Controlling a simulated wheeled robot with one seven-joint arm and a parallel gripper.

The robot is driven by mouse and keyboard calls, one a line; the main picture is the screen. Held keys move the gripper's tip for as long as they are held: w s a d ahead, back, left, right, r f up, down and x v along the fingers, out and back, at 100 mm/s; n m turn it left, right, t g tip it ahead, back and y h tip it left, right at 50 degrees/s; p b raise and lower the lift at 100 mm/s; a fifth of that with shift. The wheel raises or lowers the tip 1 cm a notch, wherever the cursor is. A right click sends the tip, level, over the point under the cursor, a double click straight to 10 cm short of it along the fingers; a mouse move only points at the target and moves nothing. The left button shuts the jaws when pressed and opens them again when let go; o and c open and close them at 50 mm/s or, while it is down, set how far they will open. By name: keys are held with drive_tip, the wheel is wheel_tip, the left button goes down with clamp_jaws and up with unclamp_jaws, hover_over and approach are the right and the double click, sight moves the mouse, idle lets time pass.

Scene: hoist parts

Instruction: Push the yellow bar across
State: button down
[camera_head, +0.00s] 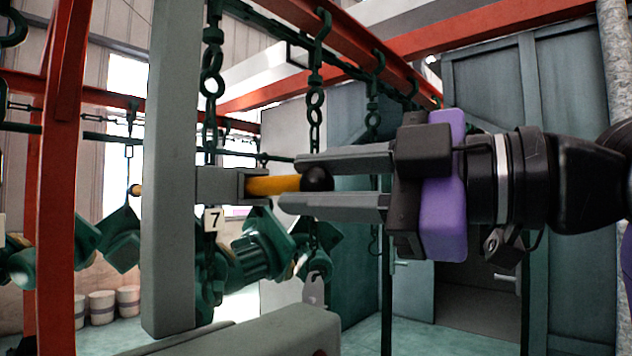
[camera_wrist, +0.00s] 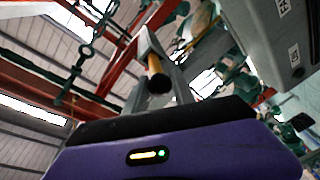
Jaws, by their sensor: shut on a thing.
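The yellow bar (camera_head: 272,185) runs sideways out of a grey bracket (camera_head: 220,185) on a grey upright post (camera_head: 168,170). It ends in a black ball knob (camera_head: 317,179) on the right. A small yellow-orange tip shows on the post's left side. My gripper (camera_head: 292,182) comes in from the right, its two grey fingers above and below the knob. It is shut on the knob end of the bar. In the wrist view, the yellow bar (camera_wrist: 153,64) and its black knob (camera_wrist: 158,82) sit between the fingers; the contact itself is partly hidden.
Dark green chains with hooks (camera_head: 315,80) hang from a red beam behind my gripper. Green hoist parts (camera_head: 255,250) hang below the bar. A grey block (camera_head: 250,332) stands low in front. A tag marked 7 (camera_head: 214,220) hangs below the bracket.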

sight(285, 184)
drive_tip(key=x, duration=0.4)
drive_tip(key=shift+w+d, duration=0.2)
drive_tip(key=shift+w, duration=0.1)
drive_tip(key=c, duration=1.1)
unclamp_jaws()
drive_tip(key=shift+w+a, duration=0.1)
drive_tip(key=shift+a, duration=0.05)
drive_tip(key=shift+o, duration=0.2)
drive_tip(key=b+v, duration=0.2)
drive_tip(key=v, duration=0.6)
